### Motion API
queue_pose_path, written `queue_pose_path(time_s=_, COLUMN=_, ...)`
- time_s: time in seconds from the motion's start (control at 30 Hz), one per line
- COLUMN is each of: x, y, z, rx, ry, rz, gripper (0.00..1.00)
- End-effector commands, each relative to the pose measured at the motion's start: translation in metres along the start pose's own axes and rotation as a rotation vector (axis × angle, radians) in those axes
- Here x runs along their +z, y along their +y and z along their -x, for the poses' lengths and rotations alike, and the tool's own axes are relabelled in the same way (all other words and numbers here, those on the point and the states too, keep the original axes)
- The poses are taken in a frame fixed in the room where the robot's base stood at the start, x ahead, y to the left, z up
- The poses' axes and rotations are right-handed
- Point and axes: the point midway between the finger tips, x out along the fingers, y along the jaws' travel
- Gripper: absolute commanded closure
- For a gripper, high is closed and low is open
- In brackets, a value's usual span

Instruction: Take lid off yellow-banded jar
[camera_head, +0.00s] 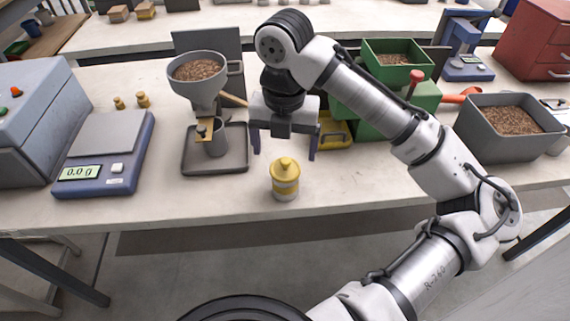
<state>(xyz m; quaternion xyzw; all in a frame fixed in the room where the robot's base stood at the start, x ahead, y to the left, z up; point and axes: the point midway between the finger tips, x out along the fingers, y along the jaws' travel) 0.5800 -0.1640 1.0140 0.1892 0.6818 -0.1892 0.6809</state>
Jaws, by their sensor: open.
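The yellow-banded jar (286,188) stands upright near the front edge of the bench. It is pale with a yellow band. Its yellow lid (285,168), with a round knob on top, sits on the jar. My gripper (284,156) is open and empty. Its two dark fingers point down, one to each side of the lid in the picture. The fingertips look a little above or behind the lid; the exact gap in depth is hard to tell.
Left of the jar, a grey tray (242,166) holds a cup under a pellet hopper (197,84). A blue scale (105,150) reads 0.0 g. A yellow tray (334,131) and green machine lie behind. A grey pellet bin (485,139) stands right. Bench right of the jar is clear.

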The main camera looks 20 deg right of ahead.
Motion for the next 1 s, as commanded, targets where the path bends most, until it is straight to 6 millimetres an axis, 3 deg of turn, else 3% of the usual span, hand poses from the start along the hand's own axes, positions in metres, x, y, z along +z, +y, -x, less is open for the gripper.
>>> queue_pose_path(time_s=0.4, x=0.006, y=-0.001, z=-0.047, rx=0.0, ry=0.0, rz=-0.002, gripper=0.15)
queue_pose_path(time_s=0.7, x=0.006, y=0.0, z=-0.054, rx=0.0, ry=-0.001, rz=-0.001, gripper=0.15)
queue_pose_path(time_s=1.0, x=0.006, y=0.0, z=-0.054, rx=0.0, ry=-0.001, rz=-0.001, gripper=0.53)
